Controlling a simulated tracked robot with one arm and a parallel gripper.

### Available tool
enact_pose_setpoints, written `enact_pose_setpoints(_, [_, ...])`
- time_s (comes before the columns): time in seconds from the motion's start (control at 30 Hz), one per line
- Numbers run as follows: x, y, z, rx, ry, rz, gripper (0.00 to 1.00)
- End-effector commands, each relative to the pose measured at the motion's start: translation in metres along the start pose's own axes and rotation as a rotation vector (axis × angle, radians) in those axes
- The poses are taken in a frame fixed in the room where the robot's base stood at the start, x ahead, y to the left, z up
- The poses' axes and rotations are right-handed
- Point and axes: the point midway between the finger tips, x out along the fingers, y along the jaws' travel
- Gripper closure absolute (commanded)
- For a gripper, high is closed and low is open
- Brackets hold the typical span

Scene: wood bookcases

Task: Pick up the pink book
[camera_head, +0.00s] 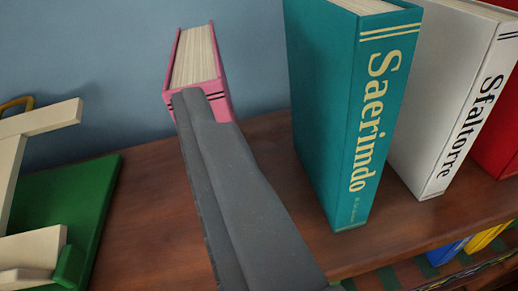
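The pink book (223,99) stands upright at the back of the wooden shelf, near the blue wall, with its pale page edges on top. My gripper (196,102) is a dark grey shape reaching up from the bottom middle. Its tip overlaps the front of the pink book and hides most of its lower part. The fingers look close together from this angle. I cannot tell whether they touch the book or have any of it between them.
A teal book (336,110) marked "Saerimdo" stands right of my gripper. A white book (425,110) and a red book (499,140) stand farther right. A green base with cream pieces (92,190) is at left. Colored books (447,252) show on a lower shelf.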

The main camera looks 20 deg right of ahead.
Motion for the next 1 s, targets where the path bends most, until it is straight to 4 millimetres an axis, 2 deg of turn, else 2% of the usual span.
enact_pose_setpoints(0.2, [-0.016, 0.018, 0.024, -0.107, -0.006, 0.14, 0.44])
enact_pose_setpoints(0.4, [-0.018, 0.028, 0.033, -0.153, -0.001, 0.189, 0.44])
enact_pose_setpoints(0.8, [0.038, 0.041, 0.033, -0.154, -0.001, 0.193, 0.44])
enact_pose_setpoints(1.0, [0.058, 0.043, 0.032, -0.151, 0.001, 0.191, 0.44])
